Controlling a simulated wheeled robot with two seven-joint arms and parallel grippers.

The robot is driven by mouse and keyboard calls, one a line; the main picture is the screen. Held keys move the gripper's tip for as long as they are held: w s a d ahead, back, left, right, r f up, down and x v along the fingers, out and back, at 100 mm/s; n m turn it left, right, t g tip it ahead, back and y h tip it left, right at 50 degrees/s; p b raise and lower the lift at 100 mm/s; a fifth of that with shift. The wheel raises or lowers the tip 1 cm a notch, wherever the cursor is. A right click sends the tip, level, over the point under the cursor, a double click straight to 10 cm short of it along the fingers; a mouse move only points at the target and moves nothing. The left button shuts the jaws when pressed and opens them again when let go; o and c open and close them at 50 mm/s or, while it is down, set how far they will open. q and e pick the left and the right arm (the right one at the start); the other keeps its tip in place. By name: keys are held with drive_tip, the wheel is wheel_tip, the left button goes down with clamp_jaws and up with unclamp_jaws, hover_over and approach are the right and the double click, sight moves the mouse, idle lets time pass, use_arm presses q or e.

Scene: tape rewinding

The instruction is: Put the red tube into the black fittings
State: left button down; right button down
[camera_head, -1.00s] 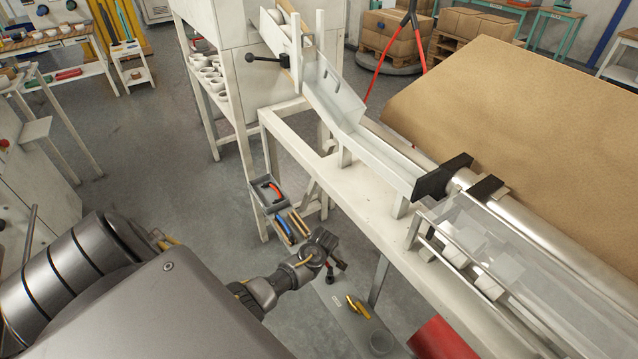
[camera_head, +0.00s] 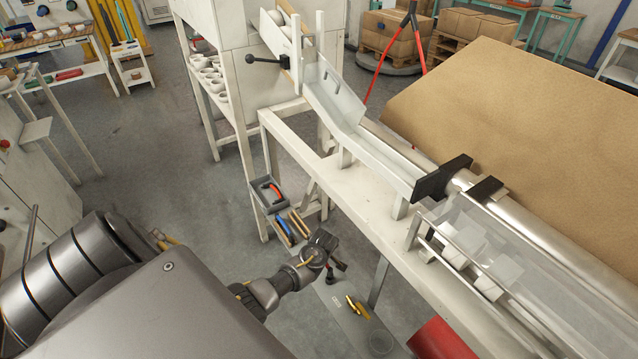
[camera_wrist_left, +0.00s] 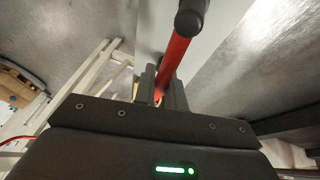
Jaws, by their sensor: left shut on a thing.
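A large red tube (camera_head: 445,340) shows at the bottom edge of the head view, below the white frame and partly cut off. Two black fittings (camera_head: 442,178) (camera_head: 486,188) sit on the metal roller at the right. My left gripper (camera_head: 333,262) is low, left of the white frame and apart from the tube and fittings. In the left wrist view its fingers (camera_wrist_left: 160,90) are shut on a thin red rod (camera_wrist_left: 173,55) with a black end (camera_wrist_left: 190,18). I cannot tell what the rod's other end joins. My right gripper is not in view.
A white machine frame (camera_head: 345,195) with a sloped chute (camera_head: 340,105) runs diagonally. A brown sheet (camera_head: 510,110) lies behind it. A grey plate (camera_head: 345,325) with a yellow handle (camera_head: 357,305) is below my gripper. A tool tray (camera_head: 268,192) hangs nearby. The floor to the left is open.

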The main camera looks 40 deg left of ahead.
use_arm(q)
drive_tip(key=shift+f+b, duration=0.85)
drive_tip(key=shift+f, duration=0.45)
drive_tip(key=c, duration=1.4)
unclamp_jaws()
drive_tip(key=shift+o, duration=0.2)
drive_tip(key=shift+r, duration=0.15)
drive_tip(key=p+v, duration=0.2)
drive_tip(key=v, duration=0.8)
drive_tip(key=shift+r, duration=0.3)
drive_tip(key=shift+s+d, duration=0.15)
